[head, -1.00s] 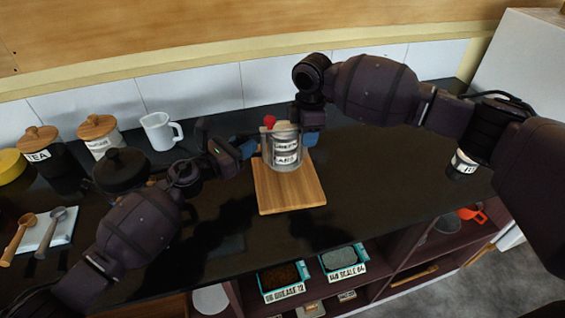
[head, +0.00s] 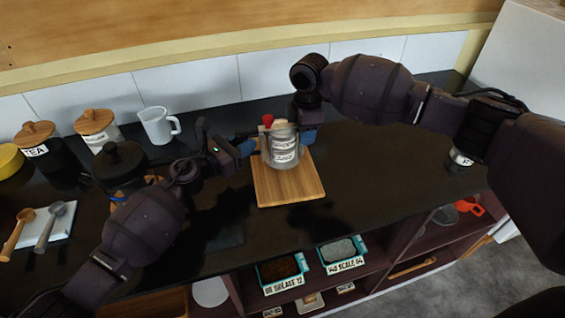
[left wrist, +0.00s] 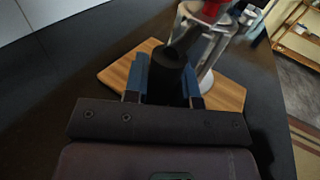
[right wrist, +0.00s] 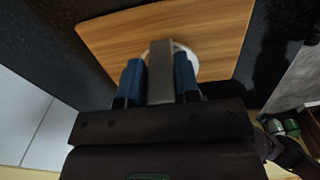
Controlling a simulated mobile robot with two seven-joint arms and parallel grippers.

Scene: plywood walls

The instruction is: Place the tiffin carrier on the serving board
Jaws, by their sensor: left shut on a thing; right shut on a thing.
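The tiffin carrier (head: 284,150) is a clear-and-grey stacked cylinder with labels and a red knob, upright over the rear part of the wooden serving board (head: 288,188). Whether its base touches the board I cannot tell. My left gripper (head: 250,146) is shut at the carrier's left side; in the left wrist view its blue fingers (left wrist: 170,85) close on a dark handle part beside the carrier (left wrist: 208,40). My right gripper (head: 304,132) is shut at the right side; in the right wrist view its fingers (right wrist: 160,80) hold a grey bar, with the pale round base (right wrist: 185,52) partly hidden behind.
A white jug (head: 158,126), a tea jar (head: 40,150), another wooden-lidded jar (head: 97,128) and a black lidded pot (head: 120,165) stand left on the dark counter (head: 225,220). Spoons lie on a pale tray (head: 52,222).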

